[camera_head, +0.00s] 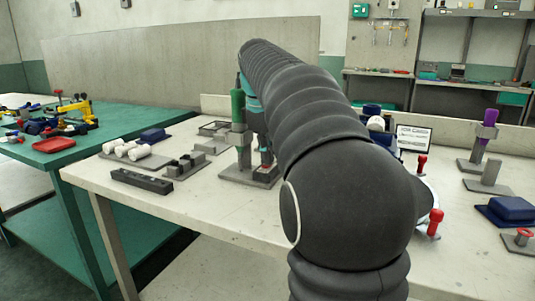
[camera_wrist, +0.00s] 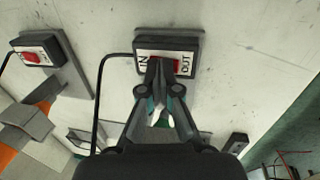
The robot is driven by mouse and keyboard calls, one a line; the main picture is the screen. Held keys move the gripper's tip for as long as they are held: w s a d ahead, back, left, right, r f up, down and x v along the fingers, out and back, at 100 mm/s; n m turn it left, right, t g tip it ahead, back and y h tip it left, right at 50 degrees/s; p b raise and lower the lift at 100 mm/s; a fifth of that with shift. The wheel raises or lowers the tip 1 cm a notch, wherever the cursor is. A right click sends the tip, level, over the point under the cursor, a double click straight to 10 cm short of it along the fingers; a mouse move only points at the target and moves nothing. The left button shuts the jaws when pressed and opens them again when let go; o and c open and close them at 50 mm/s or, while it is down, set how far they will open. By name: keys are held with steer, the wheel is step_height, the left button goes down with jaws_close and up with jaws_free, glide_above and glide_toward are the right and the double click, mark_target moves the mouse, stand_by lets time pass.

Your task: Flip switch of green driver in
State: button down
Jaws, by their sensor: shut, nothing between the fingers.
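The green driver (camera_head: 238,107) stands upright in a grey holder on the white table in the head view, just left of my arm. In the wrist view a dark switch box (camera_wrist: 168,43) has a white plate marked IN on the left and OUT on the right. Its red rocker (camera_wrist: 178,66) is partly hidden behind my fingertips. My gripper (camera_wrist: 161,66) is shut and empty, its tips over the rocker; I cannot tell whether they touch it. Which way the rocker is tipped is hidden. In the head view my arm hides most of the gripper.
A second switch box (camera_wrist: 36,50) with a red rocker lies left in the wrist view. A black cable runs beside the nearer box. A dark bar (camera_head: 141,181) and white cylinders (camera_head: 127,150) are on the table's left. A purple-handled driver (camera_head: 487,122) stands at right.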

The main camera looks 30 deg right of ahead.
steer(key=shift+r+p, duration=0.6)
steer(key=shift+p, duration=0.1)
step_height(320, 180, up, 12)
steer(key=w+d+p, duration=0.1)
steer(key=d, duration=0.1)
steer(key=shift+w+r, duration=0.25)
steer(key=shift+w, duration=0.05)
stand_by(0.4)
